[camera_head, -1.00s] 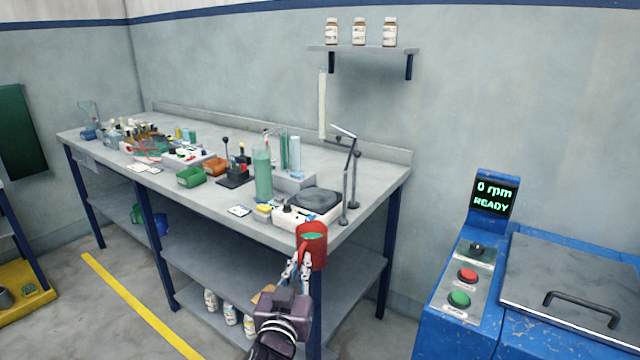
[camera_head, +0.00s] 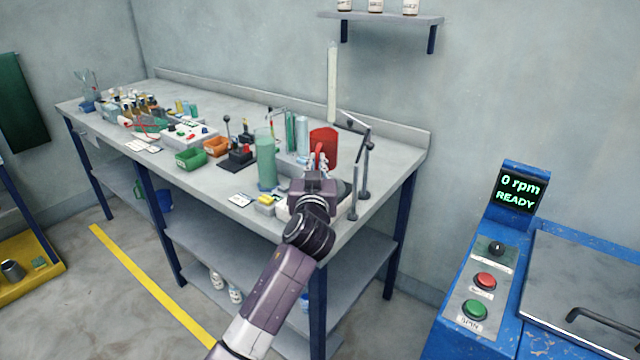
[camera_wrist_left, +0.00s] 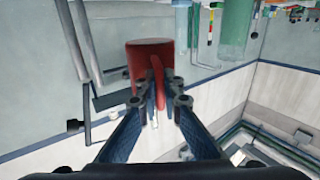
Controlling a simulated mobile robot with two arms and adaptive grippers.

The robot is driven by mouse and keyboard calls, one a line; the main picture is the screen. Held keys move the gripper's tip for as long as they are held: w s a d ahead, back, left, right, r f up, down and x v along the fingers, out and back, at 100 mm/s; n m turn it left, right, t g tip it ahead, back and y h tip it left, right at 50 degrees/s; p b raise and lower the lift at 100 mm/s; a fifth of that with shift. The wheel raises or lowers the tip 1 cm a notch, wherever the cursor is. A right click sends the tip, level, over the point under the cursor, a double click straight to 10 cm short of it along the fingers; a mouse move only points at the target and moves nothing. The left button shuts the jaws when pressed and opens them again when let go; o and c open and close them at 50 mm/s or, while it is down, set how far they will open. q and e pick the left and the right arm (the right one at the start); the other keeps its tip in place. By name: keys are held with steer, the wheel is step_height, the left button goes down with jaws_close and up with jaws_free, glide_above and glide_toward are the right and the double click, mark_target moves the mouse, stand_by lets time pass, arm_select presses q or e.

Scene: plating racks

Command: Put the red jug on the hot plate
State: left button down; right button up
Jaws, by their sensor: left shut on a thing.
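The red jug (camera_head: 323,142) is at the right end of the workbench in the head view, upright. My left gripper (camera_head: 318,164) is shut on its handle; the left wrist view shows the fingers (camera_wrist_left: 160,98) around the handle of the jug (camera_wrist_left: 142,58). The hot plate (camera_head: 283,209), a white unit with a dark round top, is mostly hidden behind my left gripper and wrist. The jug shows above and behind it in the picture. I cannot tell the gap between jug and plate. My right gripper is not in view.
A tall green cylinder (camera_head: 266,160) stands just left of the hot plate. A dark jointed stand (camera_head: 363,175) stands close on its right. Clear tubes (camera_head: 301,136) stand behind. A blue machine (camera_head: 470,290) is at the right. A wall shelf (camera_head: 380,18) holds bottles.

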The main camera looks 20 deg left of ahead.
arm_select(q)
step_height(320, 180, down, 6)
steer(key=shift+f, duration=0.25)
steer(key=shift+f, duration=0.1)
steer(key=c, duration=2.1)
jaws_free()
steer(key=shift+s, duration=0.1)
steer(key=b+v, duration=0.1)
steer(key=v, duration=1.1)
steer(key=shift+b, duration=0.3)
